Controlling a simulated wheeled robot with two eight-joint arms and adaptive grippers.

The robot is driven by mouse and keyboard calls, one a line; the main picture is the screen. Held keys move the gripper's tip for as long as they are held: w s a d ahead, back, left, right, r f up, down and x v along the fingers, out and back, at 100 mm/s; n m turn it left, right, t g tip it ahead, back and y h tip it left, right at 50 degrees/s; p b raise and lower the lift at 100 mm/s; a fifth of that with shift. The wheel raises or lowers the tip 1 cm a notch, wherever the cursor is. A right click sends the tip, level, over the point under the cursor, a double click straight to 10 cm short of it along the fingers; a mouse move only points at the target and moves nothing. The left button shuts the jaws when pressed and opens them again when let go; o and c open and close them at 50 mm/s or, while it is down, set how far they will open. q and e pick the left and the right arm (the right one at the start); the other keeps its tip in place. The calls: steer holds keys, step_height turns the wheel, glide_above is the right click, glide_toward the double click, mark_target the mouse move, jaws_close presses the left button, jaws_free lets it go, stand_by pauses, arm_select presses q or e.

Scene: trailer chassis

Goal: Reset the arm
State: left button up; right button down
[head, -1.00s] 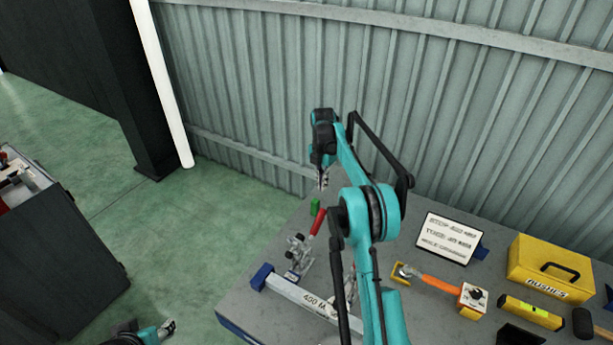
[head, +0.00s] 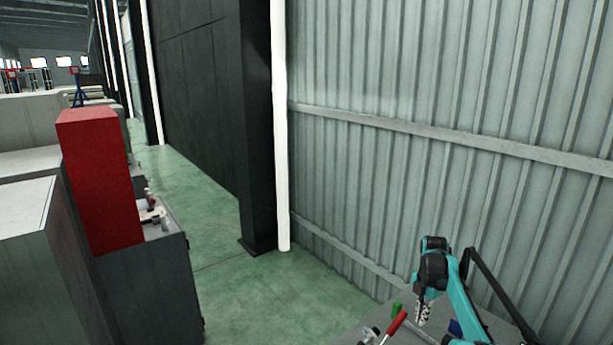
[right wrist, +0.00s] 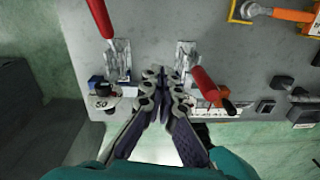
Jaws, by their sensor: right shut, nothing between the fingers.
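My right arm (head: 458,298) reaches in at the lower right of the head view. My right gripper (head: 423,313) points down over the workbench near a red handle (head: 396,325). In the right wrist view the gripper (right wrist: 166,74) is shut with nothing between its fingertips. It lies between two metal toggle clamps, one with a red handle (right wrist: 98,18) at upper left and one with a red handle (right wrist: 205,82) at right. My left arm and gripper are not in view.
The grey bench (right wrist: 150,28) also holds an orange-handled hammer (right wrist: 290,14) at upper right. A corrugated wall (head: 420,130) stands behind the bench. A dark cabinet (head: 155,290) and red box (head: 100,180) stand at left. The green floor (head: 265,300) between is clear.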

steer(key=s+a+r+m+t+b, duration=0.2)
steer(key=s+a+r+m+b, duration=0.2)
steer(key=s+a+m, duration=0.4)
steer(key=s+a+r+m+t+b, duration=0.25)
steer(key=s+a+m+b, duration=0.2)
steer(key=s, duration=0.55)
arm_select(q)
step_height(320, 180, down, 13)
steer(key=b, duration=0.4)
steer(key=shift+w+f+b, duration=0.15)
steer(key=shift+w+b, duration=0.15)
arm_select(e)
steer(key=s+a+f+m+t, duration=0.1)
steer(key=s+a+f+m, duration=0.1)
steer(key=s+f+m, duration=0.3)
steer(key=s+a+f+m+t, duration=0.2)
steer(key=s+f+m, duration=0.4)
steer(key=s, duration=0.6)
steer(key=shift+s+a+f, duration=0.3)
steer(key=shift+s+a, duration=0.05)
steer(key=shift+a, duration=0.3)
